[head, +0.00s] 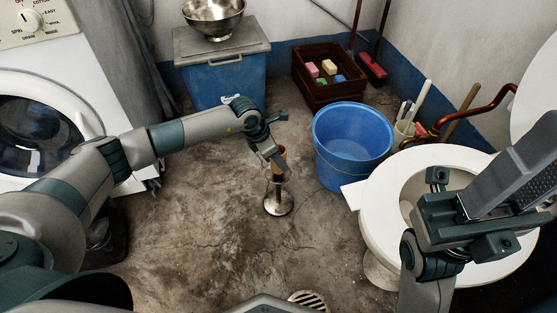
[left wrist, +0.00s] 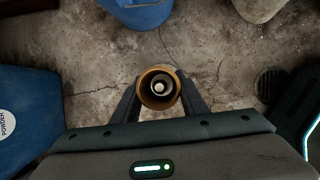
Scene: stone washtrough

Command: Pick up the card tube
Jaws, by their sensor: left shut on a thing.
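The card tube (left wrist: 150,101) is a brown, open-ended cylinder, seen from above in the left wrist view between the two fingers of my left gripper (left wrist: 160,96). My left gripper is shut on it, one finger on each side. In the head view the tube (head: 281,152) shows beside the fingers, around the upper part of a metal stand (head: 278,204) with a round base on the floor. The post's top shows inside the tube in the wrist view. My right gripper (head: 515,170) is over the white toilet at the right; its finger gap is unclear.
A blue bucket (head: 352,170) stands close right of the stand. Behind are a blue lidded bin (head: 225,84) with a metal bowl and a brown crate (head: 326,95). A washing machine (head: 75,62) is at left, a white toilet (head: 378,217) at right. The front floor is clear around a drain (head: 308,300).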

